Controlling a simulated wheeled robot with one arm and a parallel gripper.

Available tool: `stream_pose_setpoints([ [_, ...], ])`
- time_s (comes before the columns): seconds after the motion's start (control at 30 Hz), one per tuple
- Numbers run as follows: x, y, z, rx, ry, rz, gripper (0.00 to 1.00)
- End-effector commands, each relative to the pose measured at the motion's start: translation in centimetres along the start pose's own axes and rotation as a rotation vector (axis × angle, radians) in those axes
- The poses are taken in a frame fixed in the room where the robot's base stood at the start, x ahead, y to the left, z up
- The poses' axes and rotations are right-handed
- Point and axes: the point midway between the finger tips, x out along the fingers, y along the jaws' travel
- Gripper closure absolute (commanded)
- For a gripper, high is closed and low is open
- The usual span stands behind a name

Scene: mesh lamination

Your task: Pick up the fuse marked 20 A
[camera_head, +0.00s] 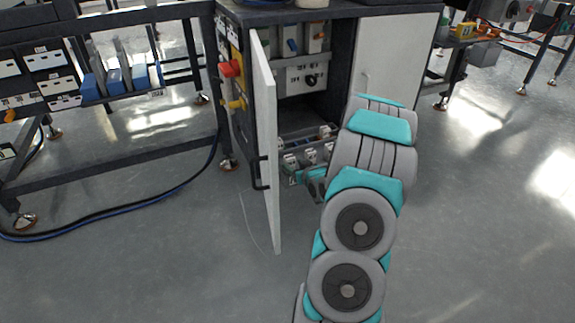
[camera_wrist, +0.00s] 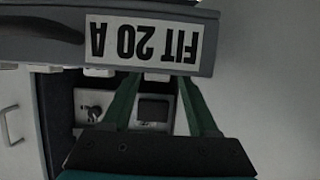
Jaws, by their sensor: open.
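Several pale fuse-like pieces (camera_head: 310,156) stand in a row low in the open cabinet in the head view; their markings are too small to read. In the wrist view a label reading "FIT 20 A" (camera_wrist: 144,39) shows upside down on a dark grey bar across the top. I cannot tell which piece is the 20 A fuse. My gripper (camera_wrist: 158,80) is open, its two teal fingers reaching up toward that bar, with nothing visibly held between them. In the head view my gripper (camera_head: 316,186) is partly hidden by my arm, low at the cabinet front.
The open white cabinet door (camera_head: 266,150) stands just left of my arm, with a black handle. Inside, a panel with a black rotary knob (camera_head: 310,79) sits above the row. A dark workbench frame (camera_head: 110,160) stands at left.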

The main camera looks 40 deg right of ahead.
Motion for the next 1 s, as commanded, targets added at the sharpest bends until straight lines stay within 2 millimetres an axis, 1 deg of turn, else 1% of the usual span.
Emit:
stream_pose_setpoints([
  [0.17, 1.2, 0.0, -0.1, 0.000, -0.002, -0.001, 0.40],
  [0.3, 3.1, 0.3, -0.5, -0.001, 0.001, -0.001, 0.40],
  [0.43, 4.7, 0.2, -0.3, 0.000, -0.001, -0.002, 0.40],
  [0.53, 5.3, 0.2, -0.4, -0.001, 0.000, -0.001, 0.40],
  [0.7, 5.3, 0.2, -0.4, 0.000, -0.001, 0.000, 0.40],
  [0.73, 5.3, 0.3, -0.4, 0.000, -0.001, 0.000, 0.41],
  [0.77, 5.2, 0.3, -0.4, 0.000, -0.001, 0.000, 0.44],
  [1.0, 5.2, 0.3, -0.4, 0.000, -0.001, 0.000, 0.72],
])
